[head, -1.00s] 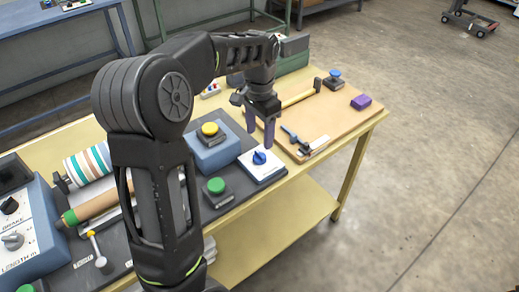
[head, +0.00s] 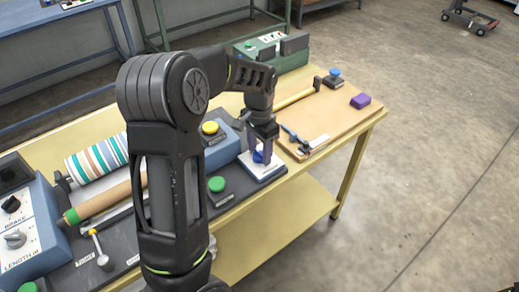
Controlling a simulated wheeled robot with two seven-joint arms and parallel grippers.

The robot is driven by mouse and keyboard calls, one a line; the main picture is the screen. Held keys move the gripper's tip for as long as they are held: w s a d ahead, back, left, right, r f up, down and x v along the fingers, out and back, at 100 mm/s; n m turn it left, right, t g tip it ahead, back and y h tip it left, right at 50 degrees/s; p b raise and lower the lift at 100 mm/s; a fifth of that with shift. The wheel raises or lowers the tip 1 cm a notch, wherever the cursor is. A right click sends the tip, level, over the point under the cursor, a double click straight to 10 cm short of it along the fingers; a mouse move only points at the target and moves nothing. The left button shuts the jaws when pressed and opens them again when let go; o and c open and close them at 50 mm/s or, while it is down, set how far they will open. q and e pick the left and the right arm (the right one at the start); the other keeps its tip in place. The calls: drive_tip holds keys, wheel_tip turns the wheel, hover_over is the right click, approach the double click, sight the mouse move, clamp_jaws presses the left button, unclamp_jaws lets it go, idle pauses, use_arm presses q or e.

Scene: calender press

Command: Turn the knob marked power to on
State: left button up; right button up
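A blue knob (head: 258,157) sits on a white plate (head: 262,172) near the front edge of the bench, right of the green button. Its marking is too small to read, so I cannot confirm it says power.
A yellow button (head: 210,128) on a blue box and a green button (head: 216,185) stand left of the knob. A wooden board (head: 335,117) with tools and a purple block (head: 360,101) lies right. A striped roll (head: 95,160) and a blue-grey control box (head: 28,235) are at left.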

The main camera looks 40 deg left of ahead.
use_arm(q)
clamp_jaws()
idle(0.3)
drive_tip(key=shift+m, duration=0.3)
drive_tip(key=m+b, duration=0.1)
drive_tip(key=m, duration=1)
idle(0.3)
drive_tip(key=shift+m, duration=0.3)
drive_tip(key=shift+o, duration=1)
unclamp_jaws()
drive_tip(key=shift+r, duration=0.1)
